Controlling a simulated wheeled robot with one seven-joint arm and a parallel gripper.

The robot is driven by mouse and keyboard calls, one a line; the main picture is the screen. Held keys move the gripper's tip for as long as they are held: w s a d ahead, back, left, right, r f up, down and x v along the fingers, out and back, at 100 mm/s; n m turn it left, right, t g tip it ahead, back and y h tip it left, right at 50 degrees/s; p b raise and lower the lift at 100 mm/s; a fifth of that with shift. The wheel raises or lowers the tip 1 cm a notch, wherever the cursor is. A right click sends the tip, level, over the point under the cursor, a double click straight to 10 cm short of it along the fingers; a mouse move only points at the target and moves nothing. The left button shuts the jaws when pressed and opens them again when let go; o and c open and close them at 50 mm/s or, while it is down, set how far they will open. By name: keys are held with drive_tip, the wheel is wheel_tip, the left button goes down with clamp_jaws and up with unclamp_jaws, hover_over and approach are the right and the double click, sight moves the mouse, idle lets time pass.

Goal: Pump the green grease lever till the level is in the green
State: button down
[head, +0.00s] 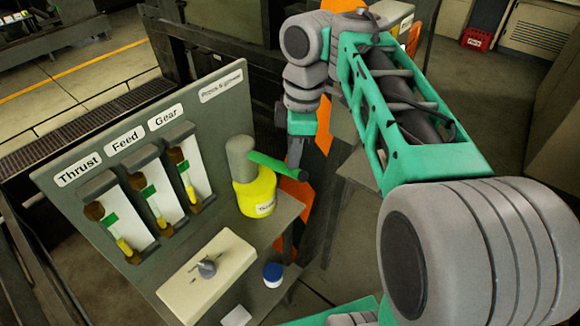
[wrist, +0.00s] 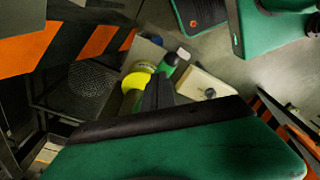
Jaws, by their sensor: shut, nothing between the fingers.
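The green lever (head: 278,165) sticks out to the right from the grey head of a yellow grease pump (head: 257,193), sloping slightly down. The lever also shows in the wrist view (wrist: 171,59), partly behind my fingers. My gripper (head: 295,160) is shut and empty, its dark fingers pointing down close to the lever's outer end. I cannot tell whether they touch it. Three gauges, Thrust (head: 118,222), Feed (head: 157,192) and Gear (head: 188,170), each have a green band and a yellow column. The yellow tops look below the bands, with Feed's closest.
A cream box with a dark knob (head: 207,268) sits on the shelf, with a blue-capped jar (head: 272,273) beside it. The grey gauge panel (head: 80,205) stands behind. Orange-marked dark framing (head: 324,125) lies near my gripper. My arm fills the right side.

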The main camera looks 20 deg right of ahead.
wheel_tip(320, 180, down, 4)
drive_tip(key=b, duration=0.3)
drive_tip(key=shift+f+b, duration=0.2)
drive_tip(key=shift+b, duration=0.15)
drive_tip(key=shift+r, duration=0.15)
drive_tip(key=shift+d+r+p, duration=0.15)
drive_tip(key=shift+d+p, duration=0.1)
drive_tip(key=shift+p, duration=0.1)
drive_tip(key=d+r+p, duration=0.3)
drive_tip(key=r+p, duration=0.3)
drive_tip(key=r, duration=0.2)
drive_tip(key=shift+s+d+r+p, duration=0.15)
drive_tip(key=shift+s+r+p, duration=0.1)
drive_tip(key=shift+s+p, duration=0.15)
